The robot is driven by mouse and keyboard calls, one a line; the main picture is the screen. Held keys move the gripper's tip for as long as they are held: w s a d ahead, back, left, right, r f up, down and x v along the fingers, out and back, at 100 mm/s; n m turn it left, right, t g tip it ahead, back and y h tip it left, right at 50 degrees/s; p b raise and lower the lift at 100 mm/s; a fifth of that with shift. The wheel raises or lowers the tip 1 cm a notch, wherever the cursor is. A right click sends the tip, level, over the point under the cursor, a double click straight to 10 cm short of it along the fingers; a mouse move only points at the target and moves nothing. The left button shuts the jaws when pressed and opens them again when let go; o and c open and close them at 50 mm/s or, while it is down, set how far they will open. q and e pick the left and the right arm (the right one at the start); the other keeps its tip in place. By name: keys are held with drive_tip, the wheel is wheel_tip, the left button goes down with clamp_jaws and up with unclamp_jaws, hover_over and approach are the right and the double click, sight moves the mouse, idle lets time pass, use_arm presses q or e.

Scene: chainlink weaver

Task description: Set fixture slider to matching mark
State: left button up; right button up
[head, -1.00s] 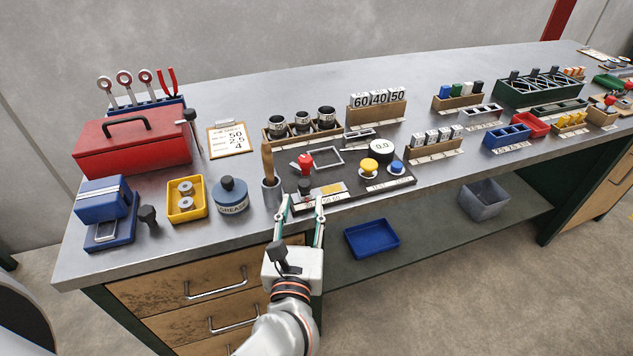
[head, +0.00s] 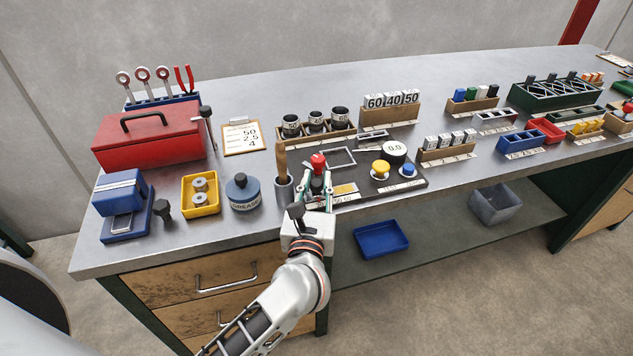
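The dark fixture board (head: 408,186) lies near the table's front edge. It carries a red knob (head: 318,161), a yellow button (head: 380,168), a blue button (head: 408,170) and a round dial reading 0.0 (head: 394,150). A dark green slider knob (head: 316,185) stands at its left part, with a yellow patch (head: 345,189) to its right. My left gripper (head: 316,184) reaches over the board's front edge, its fingers either side of the slider knob. Whether they touch it is unclear. The gripper hides most of the scale. My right gripper is out of view.
A cup with a wooden-handled tool (head: 284,190) stands close left of my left gripper, with a grease tin (head: 242,192) beyond. A clipboard (head: 240,137) shows 50, 2.5 and 4. A rack of number blocks (head: 390,112) stands behind the board. A blue tray (head: 380,239) lies below.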

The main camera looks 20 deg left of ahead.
sight(344, 189)
use_arm(q)
clamp_jaws()
drive_tip(key=w+d, duration=0.1)
drive_tip(key=w+d+b, duration=0.1)
drive_tip(key=d, duration=0.1)
drive_tip(key=w+d, duration=0.1)
drive_tip(key=d, duration=0.1)
drive_tip(key=shift+w+d+f, duration=0.1)
drive_tip(key=shift+w+d, duration=0.1)
drive_tip(key=shift+w, duration=0.15)
drive_tip(key=shift+d, duration=0.2)
drive_tip(key=shift+r, duration=0.2)
drive_tip(key=o, duration=0.5)
unclamp_jaws()
drive_tip(key=shift+o, duration=0.9)
drive_tip(key=shift+w+d+f, duration=0.1)
drive_tip(key=shift+w+d, duration=0.05)
drive_tip(key=shift+a, duration=0.2)
